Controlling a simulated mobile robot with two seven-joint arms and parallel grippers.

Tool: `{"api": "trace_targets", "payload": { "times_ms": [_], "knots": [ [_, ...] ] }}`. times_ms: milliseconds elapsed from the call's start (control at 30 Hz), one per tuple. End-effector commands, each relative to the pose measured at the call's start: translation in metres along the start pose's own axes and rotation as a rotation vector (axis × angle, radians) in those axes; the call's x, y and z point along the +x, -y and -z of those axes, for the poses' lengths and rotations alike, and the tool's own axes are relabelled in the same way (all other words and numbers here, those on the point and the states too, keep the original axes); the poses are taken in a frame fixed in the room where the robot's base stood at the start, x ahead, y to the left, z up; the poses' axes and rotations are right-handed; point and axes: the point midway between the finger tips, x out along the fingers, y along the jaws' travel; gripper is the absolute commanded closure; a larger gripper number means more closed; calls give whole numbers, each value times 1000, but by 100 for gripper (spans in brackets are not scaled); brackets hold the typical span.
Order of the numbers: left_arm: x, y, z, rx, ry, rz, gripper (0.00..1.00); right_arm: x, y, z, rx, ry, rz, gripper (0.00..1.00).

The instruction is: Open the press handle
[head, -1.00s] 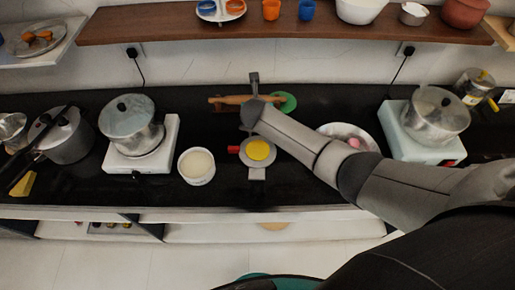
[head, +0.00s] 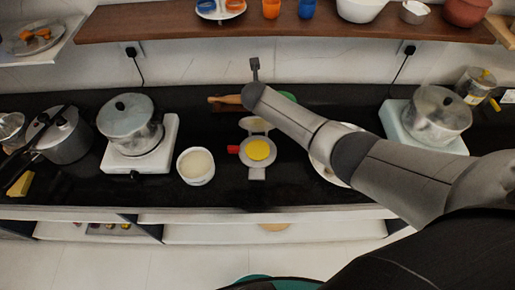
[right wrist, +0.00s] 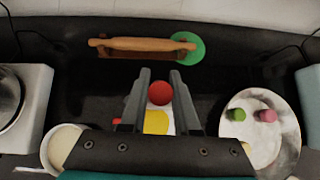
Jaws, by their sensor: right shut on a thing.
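The press (head: 257,174) stands on the dark counter in the middle of the head view. A yellow disc (head: 258,149) lies on its round grey plate, and a red piece (head: 233,149) sticks out at its left. The disc also shows in the right wrist view (right wrist: 156,122). In the head view my right arm hides the gripper's grip. My left gripper is not in view.
Behind lie a rolling pin (right wrist: 140,44) and a green disc (right wrist: 187,47). Pots on stoves flank these. A wooden shelf (head: 330,32) runs above.

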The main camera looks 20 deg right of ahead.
Motion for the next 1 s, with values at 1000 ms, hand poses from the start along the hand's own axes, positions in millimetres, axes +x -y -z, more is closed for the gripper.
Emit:
{"api": "trace_targets", "payload": {
  "times_ms": [1000],
  "knots": [
    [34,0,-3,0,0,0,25,30,0,-29,0,2,0,90]
  ]
}}
